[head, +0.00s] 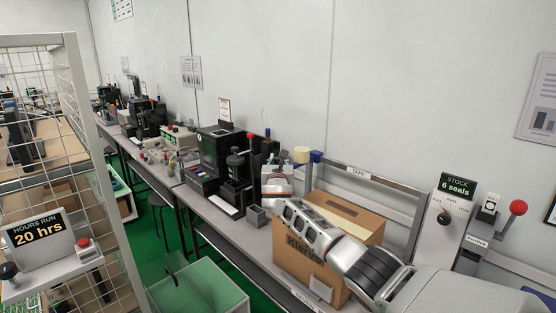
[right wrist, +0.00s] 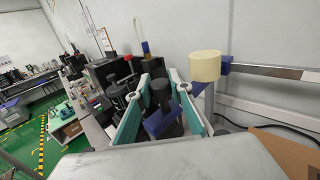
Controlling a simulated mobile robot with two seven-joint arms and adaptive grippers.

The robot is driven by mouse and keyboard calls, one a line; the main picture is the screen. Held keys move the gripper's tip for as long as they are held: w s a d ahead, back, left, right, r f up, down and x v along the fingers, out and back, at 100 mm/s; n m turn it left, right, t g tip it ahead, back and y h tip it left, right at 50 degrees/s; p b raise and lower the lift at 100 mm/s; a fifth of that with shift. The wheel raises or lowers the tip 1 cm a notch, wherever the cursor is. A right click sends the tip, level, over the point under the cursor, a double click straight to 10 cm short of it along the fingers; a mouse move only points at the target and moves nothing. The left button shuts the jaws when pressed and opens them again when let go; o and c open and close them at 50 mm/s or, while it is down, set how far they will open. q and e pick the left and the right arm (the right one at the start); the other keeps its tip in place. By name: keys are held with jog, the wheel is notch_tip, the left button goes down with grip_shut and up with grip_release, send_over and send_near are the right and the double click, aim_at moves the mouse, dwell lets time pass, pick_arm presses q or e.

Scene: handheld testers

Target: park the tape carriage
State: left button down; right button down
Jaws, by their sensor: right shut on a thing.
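The tape carriage has a cream tape roll (head: 302,155) and blue parts (head: 316,157), at the far left end of a grey rail (head: 380,181) labelled TAPE. The roll also shows in the right wrist view (right wrist: 205,66), beside a blue part on the rail. My right gripper (head: 277,172) reaches past the carton to that end of the rail. In the right wrist view, its two teal-padded fingers (right wrist: 161,108) are shut on the carriage's black knob handle (right wrist: 160,90), with a blue block below it. The exact finger contact is partly hidden. My left gripper is not in view.
A brown carton (head: 356,225) stands on the bench under my right arm. A stock panel (head: 446,215) reading 6 seals and a red-ball lever (head: 517,208) stand at right. Black testers (head: 222,150) crowd the bench beyond the gripper. A wire rack (head: 95,150) stands at left.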

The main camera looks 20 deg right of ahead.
jog(key=shift+w, duration=0.2)
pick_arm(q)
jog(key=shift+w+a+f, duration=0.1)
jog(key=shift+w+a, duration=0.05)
pick_arm(e)
jog(key=shift+a+r, duration=0.1)
jog(key=shift+r, duration=0.05)
jog(key=c, duration=2.1)
grip_release()
jog(key=shift+r, duration=0.1)
jog(key=shift+c, duration=0.2)
jog(key=o, duration=0.4)
jog(key=shift+w, duration=0.15)
jog(key=shift+c, duration=0.2)
jog(key=shift+w+a+f, duration=0.1)
jog(key=shift+f, duration=0.1)
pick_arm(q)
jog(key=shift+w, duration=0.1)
pick_arm(e)
jog(key=shift+s, duration=0.2)
